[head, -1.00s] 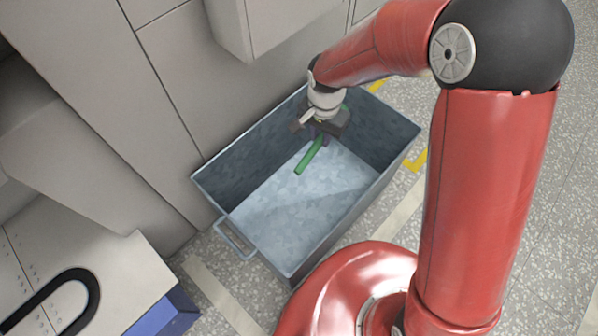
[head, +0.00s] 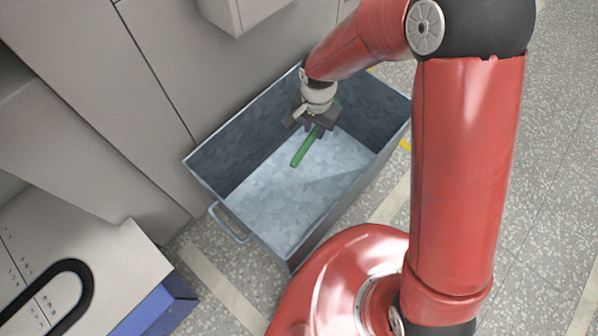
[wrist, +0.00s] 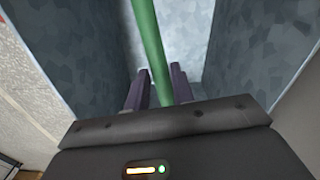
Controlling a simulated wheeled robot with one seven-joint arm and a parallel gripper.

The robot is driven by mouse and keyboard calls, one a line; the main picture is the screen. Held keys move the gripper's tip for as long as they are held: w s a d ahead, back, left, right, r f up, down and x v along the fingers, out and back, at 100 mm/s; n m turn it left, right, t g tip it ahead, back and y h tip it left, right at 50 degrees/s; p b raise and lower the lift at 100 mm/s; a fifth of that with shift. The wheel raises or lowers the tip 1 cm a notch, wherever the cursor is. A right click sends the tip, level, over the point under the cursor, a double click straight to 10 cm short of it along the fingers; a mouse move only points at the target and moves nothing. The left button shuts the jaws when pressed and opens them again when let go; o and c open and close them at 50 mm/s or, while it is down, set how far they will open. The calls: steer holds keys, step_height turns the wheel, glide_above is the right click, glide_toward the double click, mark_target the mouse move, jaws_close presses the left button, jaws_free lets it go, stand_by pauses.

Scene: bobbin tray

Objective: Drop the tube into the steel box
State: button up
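The green tube (head: 303,147) is held in my gripper (head: 316,128), and its free end slants down and to the left in the head view. In the wrist view the tube (wrist: 151,45) runs between the two dark purple fingers of my gripper (wrist: 160,88), which close on it from both sides. The steel box (head: 345,205) is a deep, open grey bin on the floor. My gripper and the tube are over the box's opening, towards its far side. I cannot tell how high the tube is above the box floor.
Grey cabinet panels (head: 90,70) stand behind and left of the box, with a protruding housing (head: 245,12) above. A handle (head: 228,225) sticks out of the box's left end. A bench with a black loop (head: 65,290) is at the lower left. The box floor looks bare.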

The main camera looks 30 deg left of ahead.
steer(key=o, duration=0.4)
step_height(320, 180, up, 8)
steer(key=shift+f, duration=0.1)
stand_by(0.6)
